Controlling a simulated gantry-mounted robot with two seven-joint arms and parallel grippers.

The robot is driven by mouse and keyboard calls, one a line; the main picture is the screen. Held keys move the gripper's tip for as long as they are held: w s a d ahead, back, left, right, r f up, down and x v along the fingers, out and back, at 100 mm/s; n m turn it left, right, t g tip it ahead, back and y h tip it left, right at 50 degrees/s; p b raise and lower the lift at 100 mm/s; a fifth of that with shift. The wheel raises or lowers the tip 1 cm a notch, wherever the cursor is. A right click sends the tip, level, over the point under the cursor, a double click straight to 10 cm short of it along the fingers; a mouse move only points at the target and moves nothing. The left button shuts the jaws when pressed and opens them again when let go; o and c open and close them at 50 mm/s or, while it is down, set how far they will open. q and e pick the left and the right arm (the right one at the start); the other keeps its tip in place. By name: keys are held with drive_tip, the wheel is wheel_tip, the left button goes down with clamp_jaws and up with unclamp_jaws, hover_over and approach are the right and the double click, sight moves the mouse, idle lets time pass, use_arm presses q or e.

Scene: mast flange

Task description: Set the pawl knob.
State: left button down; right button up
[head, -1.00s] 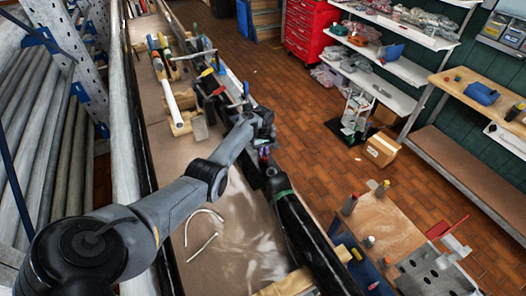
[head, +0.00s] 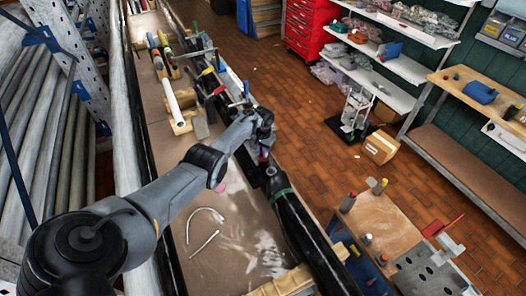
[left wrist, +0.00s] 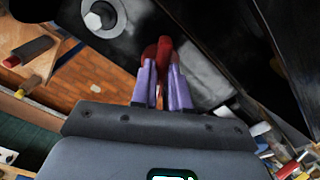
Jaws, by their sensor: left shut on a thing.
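The pawl knob appears as a red knob (left wrist: 164,52) in the left wrist view, against a dark housing with a grey metal face. The two purple fingers of my left gripper (left wrist: 163,85) are shut on it, one on each side. In the head view my left gripper (head: 263,156) points down at the upper end of the black mast (head: 300,222), which has a green band. The wrist hides most of the knob there. My right gripper does not show.
A long brown bench (head: 232,240) runs along the mast, with two pale curved pieces (head: 205,228) on it. Clamps and tools crowd its far end. A small wooden table (head: 378,225) stands at right, and a cardboard box (head: 380,148) sits on the brick floor.

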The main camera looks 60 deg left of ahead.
use_arm(q)
drive_tip(key=m, duration=0.4)
drive_tip(key=shift+m+b, duration=0.35)
drive_tip(key=shift+m, duration=0.65)
drive_tip(key=c, duration=1.1)
unclamp_jaws()
drive_tip(key=shift+r, duration=0.1)
